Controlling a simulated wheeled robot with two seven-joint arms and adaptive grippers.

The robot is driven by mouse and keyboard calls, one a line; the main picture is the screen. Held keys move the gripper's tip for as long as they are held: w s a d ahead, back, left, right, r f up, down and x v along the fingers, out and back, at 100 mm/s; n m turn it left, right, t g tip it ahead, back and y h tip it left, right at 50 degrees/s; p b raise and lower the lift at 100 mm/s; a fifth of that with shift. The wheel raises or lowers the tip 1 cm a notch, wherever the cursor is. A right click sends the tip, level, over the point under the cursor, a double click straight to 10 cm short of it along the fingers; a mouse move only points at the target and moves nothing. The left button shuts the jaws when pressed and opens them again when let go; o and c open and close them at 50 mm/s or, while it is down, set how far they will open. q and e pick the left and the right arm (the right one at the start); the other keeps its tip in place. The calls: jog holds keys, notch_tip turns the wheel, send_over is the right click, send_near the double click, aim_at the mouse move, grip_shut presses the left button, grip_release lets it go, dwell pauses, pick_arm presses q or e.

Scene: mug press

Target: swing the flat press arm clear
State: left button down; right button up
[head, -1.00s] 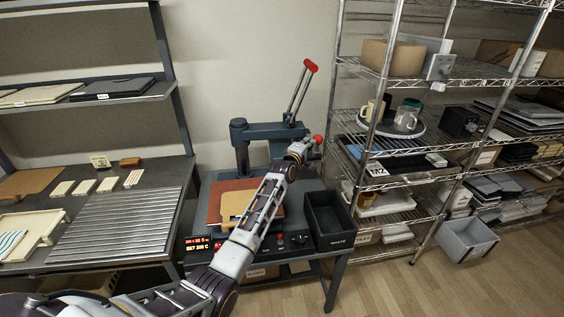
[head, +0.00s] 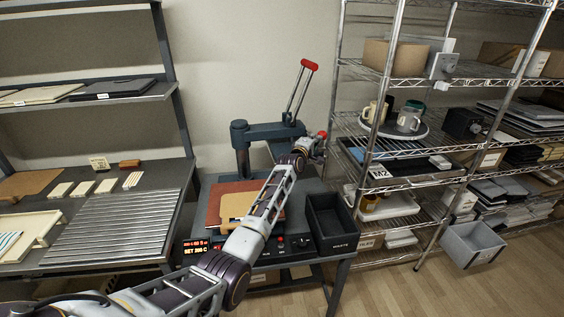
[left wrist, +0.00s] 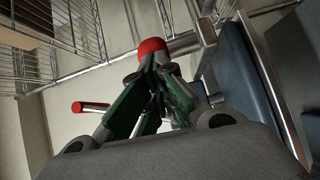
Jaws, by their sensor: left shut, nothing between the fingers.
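The press (head: 240,140) stands on a small grey bench, with a blue-grey column and a flat arm (head: 275,131) reaching right over the base. A red-gripped lever (head: 309,65) rises from the arm's outer end. A red knob (head: 322,134) shows at my left gripper (head: 318,147), at the right side of the press head. In the left wrist view, the closed dark green fingers (left wrist: 152,85) are right at the red knob (left wrist: 153,47), with nothing between them. Whether they touch it, I cannot tell. My forearm hides part of the press base. My right gripper is out of view.
A brown pad with a tan piece (head: 236,205) lies on the press base. A black bin (head: 331,222) stands at its right. A wire rack (head: 400,145) with mugs on a round tray stands close on the right. A ribbed-top table (head: 115,228) is at left.

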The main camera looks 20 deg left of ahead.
pick_arm(q)
jog(key=s+a, duration=0.1)
jog(key=s, duration=1.1)
jog(key=shift+a+r, duration=0.15)
jog(key=shift+a, duration=0.1)
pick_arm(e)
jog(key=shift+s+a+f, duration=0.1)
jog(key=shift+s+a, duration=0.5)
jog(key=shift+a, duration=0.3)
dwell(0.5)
